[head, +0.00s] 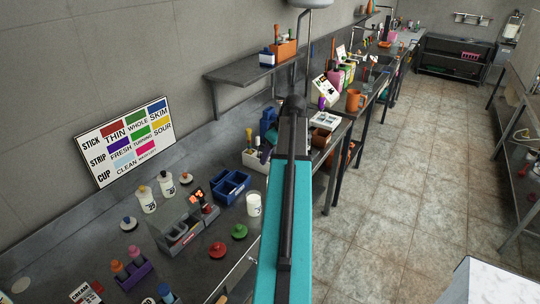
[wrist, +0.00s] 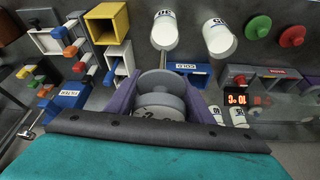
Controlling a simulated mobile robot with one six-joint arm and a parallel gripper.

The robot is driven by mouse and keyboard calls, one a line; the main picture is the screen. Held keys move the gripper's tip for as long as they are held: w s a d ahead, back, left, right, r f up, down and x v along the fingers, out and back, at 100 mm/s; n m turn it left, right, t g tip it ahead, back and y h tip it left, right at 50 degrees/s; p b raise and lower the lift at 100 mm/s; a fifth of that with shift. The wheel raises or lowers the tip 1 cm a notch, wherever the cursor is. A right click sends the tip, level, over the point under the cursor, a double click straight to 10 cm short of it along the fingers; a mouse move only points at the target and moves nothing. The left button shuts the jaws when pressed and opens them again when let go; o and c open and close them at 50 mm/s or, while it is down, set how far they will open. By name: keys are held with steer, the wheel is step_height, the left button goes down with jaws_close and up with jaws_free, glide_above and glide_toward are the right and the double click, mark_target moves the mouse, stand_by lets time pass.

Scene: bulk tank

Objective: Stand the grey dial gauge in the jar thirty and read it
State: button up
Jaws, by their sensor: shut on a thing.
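My gripper (wrist: 160,105), with purple fingers, is shut on the grey dial gauge (wrist: 158,98) in the wrist view. The gauge's round body sits between the fingers, and a thin stem points away toward a white jar (wrist: 163,34). That jar's label is upside down and seems to read 30. The stem's tip meets the jar's near edge in the picture; I cannot tell whether it is inside. A second white labelled jar (wrist: 219,39) stands to its right. In the head view one white jar (head: 254,206) shows beside my arm, which hides my gripper and the gauge.
A blue tray (head: 231,186) stands behind the jar. A grey station with a red lit display (wrist: 236,99), red disc (head: 217,250) and green disc (head: 239,232) stand left in the head view. A yellow box (wrist: 106,22) and racks crowd the wrist view's left.

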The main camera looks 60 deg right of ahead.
steer(key=shift+f, duration=0.25)
steer(key=shift+f+b, duration=3.4)
steer(key=shift+f, duration=2.6)
steer(key=o, duration=1.2)
steer(key=shift+s, duration=0.1)
steer(key=shift+b+v, duration=1.55)
steer(key=shift+v, duration=5.3)
steer(key=shift+a, duration=0.1)
